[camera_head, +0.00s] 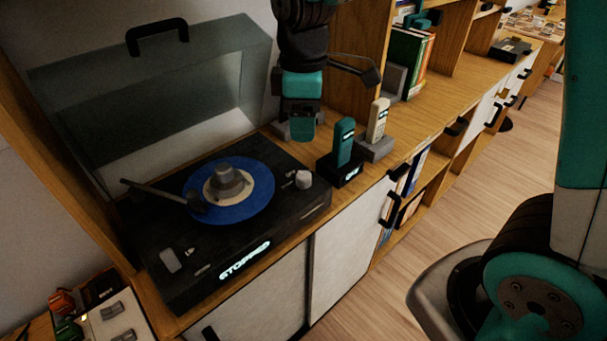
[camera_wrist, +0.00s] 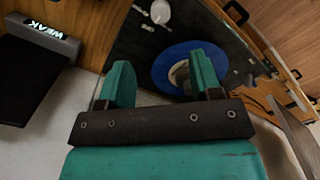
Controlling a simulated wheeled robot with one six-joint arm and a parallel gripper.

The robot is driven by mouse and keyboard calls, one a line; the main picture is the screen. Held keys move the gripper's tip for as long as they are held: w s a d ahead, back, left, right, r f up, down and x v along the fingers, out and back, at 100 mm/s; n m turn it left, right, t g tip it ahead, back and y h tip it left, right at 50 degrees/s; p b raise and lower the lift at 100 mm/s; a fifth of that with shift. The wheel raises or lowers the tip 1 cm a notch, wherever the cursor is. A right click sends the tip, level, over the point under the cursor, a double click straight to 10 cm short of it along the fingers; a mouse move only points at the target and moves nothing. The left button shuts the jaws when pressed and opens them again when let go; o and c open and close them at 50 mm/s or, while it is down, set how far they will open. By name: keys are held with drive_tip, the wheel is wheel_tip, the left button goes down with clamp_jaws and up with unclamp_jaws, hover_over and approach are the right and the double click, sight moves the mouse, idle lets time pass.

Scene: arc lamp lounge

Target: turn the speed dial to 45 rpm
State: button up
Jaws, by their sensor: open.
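The record player (camera_head: 190,235) stands on the cabinet with a blue record (camera_head: 250,203) on its platter. A pale round knob (camera_head: 304,179), which looks like the speed dial, sits at its right corner beside small marks too small to read. The knob also shows at the top of the wrist view (camera_wrist: 160,12). The front display (camera_head: 245,260) reads STOPPED. My gripper (camera_head: 302,122) hangs behind and above the knob, apart from it. In the wrist view my gripper (camera_wrist: 162,75) is open and empty, with the blue record (camera_wrist: 178,65) beyond its fingers.
A clear lid (camera_head: 160,90) stands raised behind the player. A teal handset (camera_head: 343,142) and a cream handset (camera_head: 378,120) stand in docks right of the knob, near my gripper. A box labelled WEAK (camera_wrist: 45,38) lies left in the wrist view. The tonearm (camera_head: 160,190) is at the left.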

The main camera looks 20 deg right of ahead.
sight(304, 175)
wheel_tip(304, 175, down, 13)
drive_tip(key=shift+r+b, duration=0.2)
drive_tip(key=shift+b, duration=0.1)
drive_tip(key=c, duration=0.9)
